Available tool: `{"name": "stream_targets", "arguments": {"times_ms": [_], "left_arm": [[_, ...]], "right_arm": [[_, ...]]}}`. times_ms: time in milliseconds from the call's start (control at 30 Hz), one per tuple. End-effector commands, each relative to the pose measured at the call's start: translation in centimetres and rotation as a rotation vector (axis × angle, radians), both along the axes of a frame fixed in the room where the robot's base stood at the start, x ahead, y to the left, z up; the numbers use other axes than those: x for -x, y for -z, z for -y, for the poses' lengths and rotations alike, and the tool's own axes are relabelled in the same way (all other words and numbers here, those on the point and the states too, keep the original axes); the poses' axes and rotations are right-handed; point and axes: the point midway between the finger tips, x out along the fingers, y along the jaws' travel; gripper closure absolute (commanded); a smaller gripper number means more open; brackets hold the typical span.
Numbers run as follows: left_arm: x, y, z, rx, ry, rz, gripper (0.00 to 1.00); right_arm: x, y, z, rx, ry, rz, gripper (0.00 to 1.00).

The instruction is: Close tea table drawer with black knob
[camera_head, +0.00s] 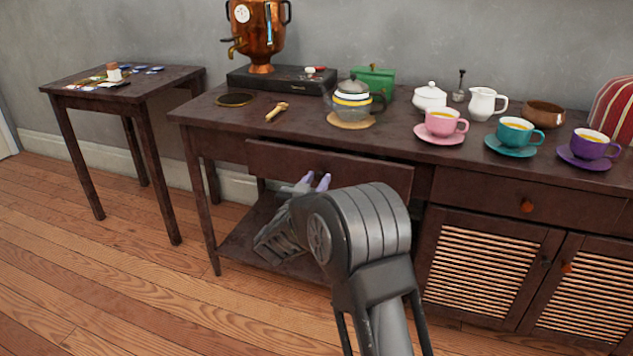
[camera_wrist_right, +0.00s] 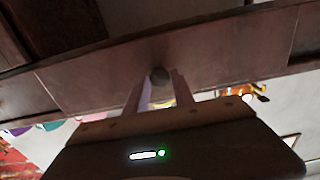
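The tea table drawer (camera_head: 345,168) is the long dark wooden front under the table top, left of the cabinet doors. Its front appears to stand out a little from the table; I cannot tell how far. The black knob (camera_wrist_right: 159,76) shows in the right wrist view on the drawer front. My right gripper (camera_head: 316,181) is in front of the drawer. In the right wrist view its two pale fingers (camera_wrist_right: 159,88) stand apart, one on each side of the knob, with small gaps visible. In the head view the knob is hidden. My left gripper is not in view.
A small side table (camera_head: 125,90) stands left, with open floor in front.

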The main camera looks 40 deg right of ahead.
Motion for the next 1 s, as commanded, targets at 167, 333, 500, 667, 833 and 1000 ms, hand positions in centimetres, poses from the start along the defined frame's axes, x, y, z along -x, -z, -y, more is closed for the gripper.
{"name": "stream_targets", "arguments": {"times_ms": [167, 333, 500, 667, 833, 1000], "left_arm": [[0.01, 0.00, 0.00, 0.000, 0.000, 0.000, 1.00], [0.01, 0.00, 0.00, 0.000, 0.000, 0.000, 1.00], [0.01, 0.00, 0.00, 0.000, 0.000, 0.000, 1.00], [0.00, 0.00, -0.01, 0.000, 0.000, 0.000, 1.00], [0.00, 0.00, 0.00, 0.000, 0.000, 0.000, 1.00], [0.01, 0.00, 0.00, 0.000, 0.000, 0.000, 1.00]], "right_arm": [[0.01, 0.00, -0.01, 0.000, 0.000, 0.000, 0.86], [0.01, 0.00, -0.02, 0.000, 0.000, 0.000, 1.00], [0.01, 0.01, -0.02, 0.000, 0.000, 0.000, 1.00], [0.02, 0.01, -0.01, 0.000, 0.000, 0.000, 1.00], [0.01, 0.01, -0.02, 0.000, 0.000, 0.000, 1.00], [0.02, 0.01, -0.01, 0.000, 0.000, 0.000, 1.00]]}}
